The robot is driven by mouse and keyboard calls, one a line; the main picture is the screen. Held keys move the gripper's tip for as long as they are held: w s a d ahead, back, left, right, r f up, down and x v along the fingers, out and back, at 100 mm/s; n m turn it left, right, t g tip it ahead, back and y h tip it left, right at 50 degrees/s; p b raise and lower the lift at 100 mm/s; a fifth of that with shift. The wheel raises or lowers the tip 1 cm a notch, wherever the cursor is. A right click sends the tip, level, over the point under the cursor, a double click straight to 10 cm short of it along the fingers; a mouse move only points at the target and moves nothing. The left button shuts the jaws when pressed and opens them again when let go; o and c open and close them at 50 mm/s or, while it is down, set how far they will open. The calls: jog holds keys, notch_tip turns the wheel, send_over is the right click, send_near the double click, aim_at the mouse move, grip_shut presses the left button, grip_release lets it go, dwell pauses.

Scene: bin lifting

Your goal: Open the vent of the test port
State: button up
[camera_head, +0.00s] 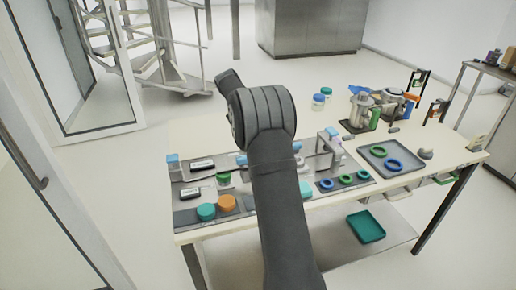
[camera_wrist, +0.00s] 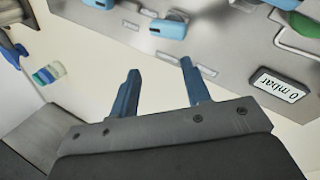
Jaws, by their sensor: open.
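The grey panel (camera_head: 180,218) lies along the front left of the table. It carries light-blue handles, one at the left (camera_head: 172,159) and one beside my arm (camera_head: 241,159), a green knob (camera_head: 223,178) and two displays. In the wrist view I see a blue handle (camera_wrist: 168,28) just beyond the fingertips, a green part (camera_wrist: 303,25) and a display reading 0 mbar (camera_wrist: 279,85). I cannot tell which part is the test port's vent. My gripper (camera_wrist: 160,66) is open, its two blue fingers empty and apart from the panel. In the head view my arm hides it.
A teal cap (camera_head: 206,212) and an orange cap (camera_head: 228,203) sit on the panel's front. A grey tray (camera_head: 374,153) with rings lies to the right. Pots and bottles stand behind it. A teal tray (camera_head: 366,227) is on the lower shelf.

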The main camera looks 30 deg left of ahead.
jog(key=s+a+r+n+h, duration=0.15)
jog(key=s+r+n, duration=0.4)
jog(key=n, duration=0.75)
jog(key=shift+g+y, duration=0.25)
jog(key=shift+g, duration=0.15)
jog(key=x, duration=0.5)
jog(key=w+x, duration=0.1)
jog(key=x, duration=0.5)
jog(key=w+x, duration=0.1)
jog(key=x, duration=0.4)
jog(key=shift+w+a, duration=0.1)
jog(key=shift+w, duration=0.05)
